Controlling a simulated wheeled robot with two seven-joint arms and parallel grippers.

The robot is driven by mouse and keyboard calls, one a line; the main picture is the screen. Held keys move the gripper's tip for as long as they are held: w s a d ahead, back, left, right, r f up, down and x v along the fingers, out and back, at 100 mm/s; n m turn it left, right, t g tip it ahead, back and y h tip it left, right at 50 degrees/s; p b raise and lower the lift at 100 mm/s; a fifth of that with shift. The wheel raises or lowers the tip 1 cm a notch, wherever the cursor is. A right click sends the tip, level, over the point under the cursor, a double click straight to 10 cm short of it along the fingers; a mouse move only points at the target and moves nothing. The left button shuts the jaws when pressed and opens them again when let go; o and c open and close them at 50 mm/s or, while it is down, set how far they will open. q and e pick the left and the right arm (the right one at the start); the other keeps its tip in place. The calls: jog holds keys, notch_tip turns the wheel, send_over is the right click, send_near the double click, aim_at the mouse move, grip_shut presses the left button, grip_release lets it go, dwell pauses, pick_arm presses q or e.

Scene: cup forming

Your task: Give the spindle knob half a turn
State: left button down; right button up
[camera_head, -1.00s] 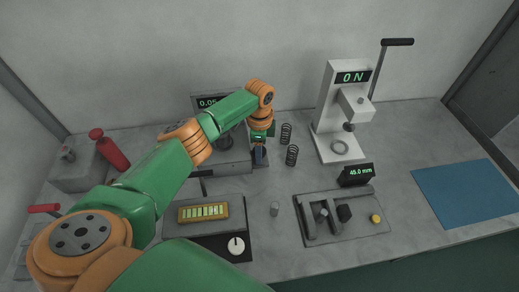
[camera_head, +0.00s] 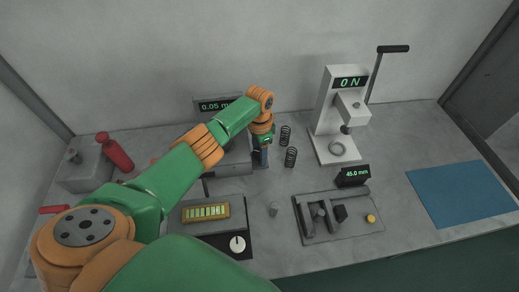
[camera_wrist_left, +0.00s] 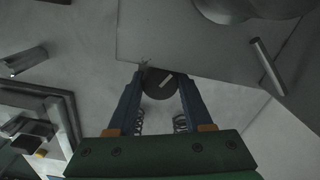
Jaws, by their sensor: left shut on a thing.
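The spindle knob (camera_wrist_left: 160,84), a dark round disc with a pale line across its face, shows in the left wrist view between the two blue fingers of my left gripper (camera_wrist_left: 158,80). The fingers are shut on its sides. The pale line lies tilted in that view. In the head view my left gripper (camera_head: 263,158) points down at the right end of the grey machine (camera_head: 232,165) with a green readout (camera_head: 216,105). There the knob is hidden by the fingers. My right gripper is not in view.
A white press (camera_head: 327,130) reading 0 N stands further right. A fixture plate (camera_head: 360,228) lies in front, and a small grey cylinder (camera_head: 274,209) stands near it. A blue mat (camera_head: 460,195) lies at right.

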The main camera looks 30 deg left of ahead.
pick_arm(q)
jog(key=shift+n, duration=0.7)
jog(key=shift+c, duration=1.5)
grip_release()
